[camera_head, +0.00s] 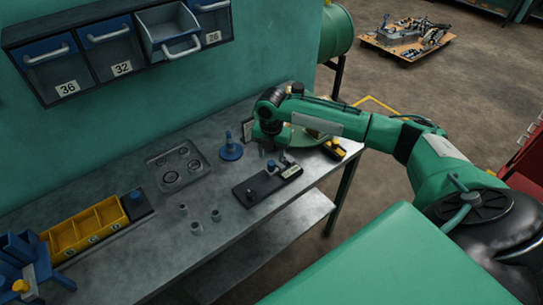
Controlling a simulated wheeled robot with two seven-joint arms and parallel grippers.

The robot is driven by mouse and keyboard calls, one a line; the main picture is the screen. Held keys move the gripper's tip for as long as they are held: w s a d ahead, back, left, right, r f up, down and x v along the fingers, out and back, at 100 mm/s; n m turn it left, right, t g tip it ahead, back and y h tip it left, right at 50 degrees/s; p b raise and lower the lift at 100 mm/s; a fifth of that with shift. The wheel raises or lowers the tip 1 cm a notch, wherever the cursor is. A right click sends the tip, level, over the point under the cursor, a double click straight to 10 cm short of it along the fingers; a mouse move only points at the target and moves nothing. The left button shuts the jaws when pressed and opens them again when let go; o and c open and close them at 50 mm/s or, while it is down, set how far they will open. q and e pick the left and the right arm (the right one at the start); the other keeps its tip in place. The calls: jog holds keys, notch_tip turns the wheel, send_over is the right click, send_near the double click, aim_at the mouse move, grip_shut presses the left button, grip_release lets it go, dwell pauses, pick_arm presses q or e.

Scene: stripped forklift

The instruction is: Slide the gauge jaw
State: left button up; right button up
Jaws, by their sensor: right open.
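The gauge (261,189) looks like a long dark block lying on the grey bench, with a small pale panel near its right end. A small blue-grey upright piece (271,167) stands on it near the middle and may be the jaw; it is too small to be sure. My right gripper (269,151) points down just above and behind the gauge. It is open, with nothing seen between its fingers. I cannot tell whether a finger touches the gauge. My left gripper is not in view.
A blue round-based stand (231,150) is left of my right gripper. A grey tray with round recesses (178,166) and several small grey cups lie further left. A yellow bin (84,231) stands at the bench's left. A yellow-black tool (334,148) lies right of the gripper.

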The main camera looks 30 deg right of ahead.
aim_at(271, 163)
jog(key=shift+f+p, duration=0.3)
jog(key=shift+f, duration=1.3)
jog(key=shift+a, duration=0.15)
grip_shut()
